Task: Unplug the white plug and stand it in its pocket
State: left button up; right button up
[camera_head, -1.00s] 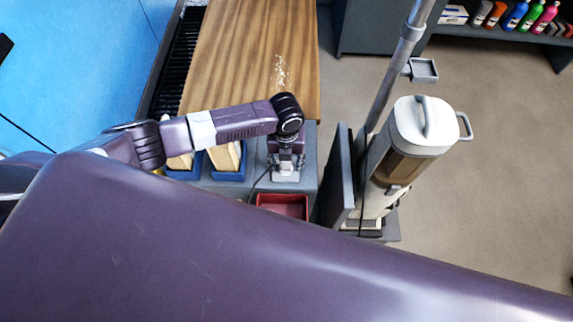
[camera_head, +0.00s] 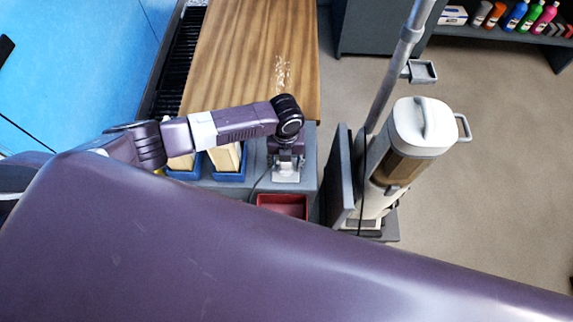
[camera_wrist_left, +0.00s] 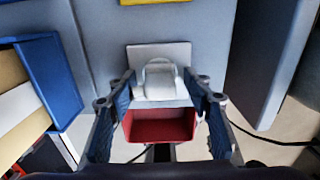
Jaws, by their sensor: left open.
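A white plug (camera_wrist_left: 160,82) shows in the left wrist view, in front of a pale plate (camera_wrist_left: 133,57). My left gripper (camera_wrist_left: 171,112) is open, with one finger to either side of the plug and gaps between. In the head view my left gripper (camera_head: 287,162) is over the pale plate (camera_head: 286,177), and the arm hides most of the plug. A red open box (camera_wrist_left: 160,127) lies just below the plug in the wrist view; I cannot tell whether it is the plug's pocket. My right gripper is not in view.
Blue bins with pale contents (camera_head: 230,177) stand left of the plate. The red box (camera_head: 283,205) is in front. A dark upright panel (camera_head: 338,175) and a white vacuum (camera_head: 405,150) stand to the right. A wooden top (camera_head: 245,60) lies behind.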

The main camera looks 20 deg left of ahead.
pick_arm(q)
grip_shut()
dwell(0.3)
jog(key=shift+r, duration=0.2)
jog(key=shift+r+p, duration=2.85)
jog(key=shift+p, duration=0.1)
notch_tip(320, 180, up, 3)
jog(key=p, duration=0.3)
